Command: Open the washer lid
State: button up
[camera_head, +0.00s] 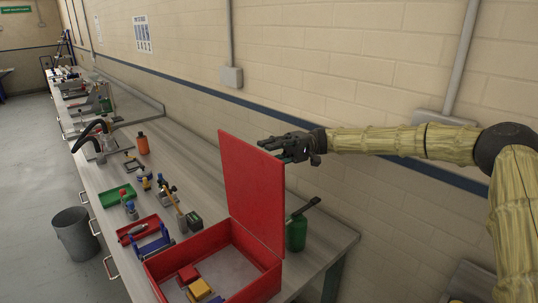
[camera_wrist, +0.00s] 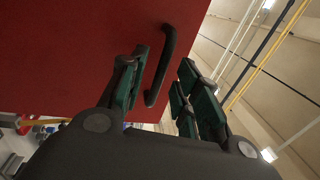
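The washer is a red open-topped box (camera_head: 272,284) on the bench, seen in the head view. Its red lid (camera_head: 252,190) stands up roughly vertical from the box's right side. My gripper (camera_head: 277,147) is at the lid's upper right edge. In the wrist view the red lid (camera_wrist: 75,55) fills the upper left, with a black curved handle (camera_wrist: 166,62) on it. My gripper (camera_wrist: 160,80) is open, and the handle appears in the gap between its fingers. I cannot tell whether the fingers touch the handle or lid.
Inside the box lie a red block (camera_head: 188,273) and a yellow block (camera_head: 200,289). A green bottle (camera_head: 296,233) stands behind the lid. Tools, a green tray (camera_head: 117,194) and an orange bottle (camera_head: 142,144) cover the bench (camera_head: 175,160) to the left. A wall (camera_head: 330,50) runs behind.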

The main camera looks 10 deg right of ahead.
jog(key=v, duration=0.7)
jog(key=shift+s+d+f, duration=0.1)
jog(key=shift+d+f, duration=0.05)
